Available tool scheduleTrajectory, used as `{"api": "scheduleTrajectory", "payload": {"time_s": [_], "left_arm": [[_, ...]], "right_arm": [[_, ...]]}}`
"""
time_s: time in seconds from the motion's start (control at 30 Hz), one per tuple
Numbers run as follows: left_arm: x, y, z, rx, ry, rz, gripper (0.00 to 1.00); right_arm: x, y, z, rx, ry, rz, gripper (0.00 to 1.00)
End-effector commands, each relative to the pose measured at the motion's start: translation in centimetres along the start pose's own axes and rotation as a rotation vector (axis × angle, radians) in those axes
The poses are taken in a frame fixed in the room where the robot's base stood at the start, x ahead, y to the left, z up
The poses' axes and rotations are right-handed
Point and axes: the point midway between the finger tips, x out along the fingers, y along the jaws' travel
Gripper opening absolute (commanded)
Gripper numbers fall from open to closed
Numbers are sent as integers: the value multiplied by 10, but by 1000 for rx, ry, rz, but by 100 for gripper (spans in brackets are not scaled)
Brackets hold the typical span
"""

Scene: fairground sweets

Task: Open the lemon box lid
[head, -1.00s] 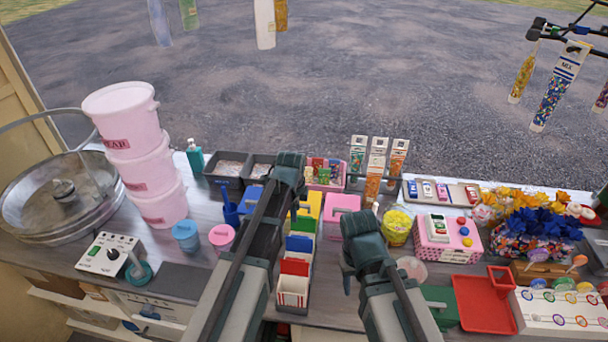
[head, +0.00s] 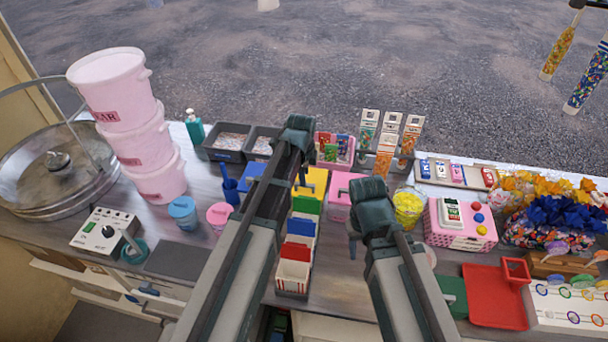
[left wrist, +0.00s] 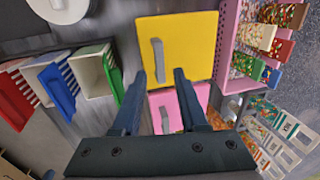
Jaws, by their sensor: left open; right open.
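The lemon box has a flat yellow lid (head: 318,178) in the row of boxes on the counter. In the left wrist view the yellow lid (left wrist: 190,45) lies flat and closed, with a grey bar handle (left wrist: 157,58) near its left edge. My left gripper (head: 307,186) points down over the lid. In the left wrist view its fingers (left wrist: 160,74) are open, one on each side of the handle's near end; I cannot tell how far above it they are. My right gripper (head: 353,243) is open and empty, right of the row.
A pink lidded box (head: 341,190) adjoins the yellow one. Striped boxes with green, blue and red flaps (head: 297,252) stand nearer. Behind are grey trays (head: 228,142) and a pink rack of packets (head: 347,152). A yellow tub (head: 408,207) stands right.

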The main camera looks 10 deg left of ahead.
Motion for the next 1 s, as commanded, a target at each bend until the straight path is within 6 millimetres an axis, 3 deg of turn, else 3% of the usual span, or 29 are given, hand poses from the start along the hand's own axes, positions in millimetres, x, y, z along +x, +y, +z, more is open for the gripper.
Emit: {"api": "scheduleTrajectory", "payload": {"time_s": [0.03, 0.33, 0.73, 1.0], "left_arm": [[15, 1, 0, 0, 0, 0, 42], [58, 1, 0, 0, 0, 0, 42], [65, 0, 0, 0, 0, 0, 42], [65, 0, 0, 0, 0, 0, 0]], "right_arm": [[14, -1, -1, -2, 0, 0, 50], [57, -5, -3, -1, 0, 1, 50], [63, -6, -4, 0, 0, 1, 50], [63, -6, -4, 0, 0, 1, 50]]}}
